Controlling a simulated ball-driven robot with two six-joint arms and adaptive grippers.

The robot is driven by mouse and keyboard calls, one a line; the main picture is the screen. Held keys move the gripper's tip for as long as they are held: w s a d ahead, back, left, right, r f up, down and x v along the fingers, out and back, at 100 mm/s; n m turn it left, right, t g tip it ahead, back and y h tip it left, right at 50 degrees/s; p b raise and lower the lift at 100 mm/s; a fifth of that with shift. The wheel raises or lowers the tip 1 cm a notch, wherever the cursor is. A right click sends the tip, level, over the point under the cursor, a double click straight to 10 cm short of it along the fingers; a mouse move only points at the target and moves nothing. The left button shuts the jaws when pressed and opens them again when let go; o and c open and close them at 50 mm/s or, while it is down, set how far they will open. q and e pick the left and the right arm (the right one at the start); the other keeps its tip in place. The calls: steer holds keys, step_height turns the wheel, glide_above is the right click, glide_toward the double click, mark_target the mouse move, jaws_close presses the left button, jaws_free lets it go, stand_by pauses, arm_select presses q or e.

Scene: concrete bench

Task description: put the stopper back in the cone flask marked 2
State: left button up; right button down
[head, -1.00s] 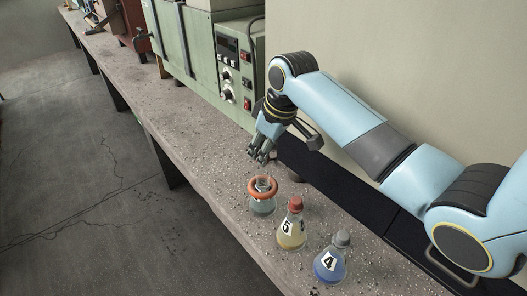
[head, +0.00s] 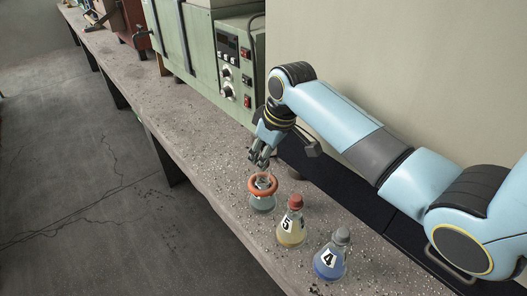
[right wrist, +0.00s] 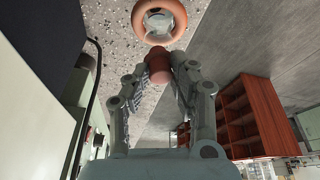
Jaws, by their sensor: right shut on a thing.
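My right gripper (head: 262,163) is shut on a reddish-brown stopper (right wrist: 159,63), which shows between its fingertips in the right wrist view. In the head view the fingers point down just above a clear flask (head: 262,203) with an orange ring (head: 252,187) around its neck; I cannot make out the stopper there. No number shows on this flask. The same ring (right wrist: 138,19) and the flask's open mouth (right wrist: 158,19) show at the top of the right wrist view, beyond the stopper and apart from it in the picture. My left gripper is not in view.
A yellow flask marked 5 (head: 290,238) with a red stopper and a blue flask marked 4 (head: 326,268) with a grey stopper stand to the right, nearer the front. A green instrument (head: 238,70) stands behind. The bench (head: 205,150) is clear left of the flasks.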

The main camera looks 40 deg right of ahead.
steer(key=shift+f, duration=0.2)
stand_by(0.4)
steer(key=shift+f+b, duration=0.3)
steer(key=shift+f, duration=0.35)
steer(key=shift+f, duration=0.25)
steer(key=shift+f, duration=0.3)
stand_by(0.4)
steer(key=shift+c, duration=2.4)
jaws_free()
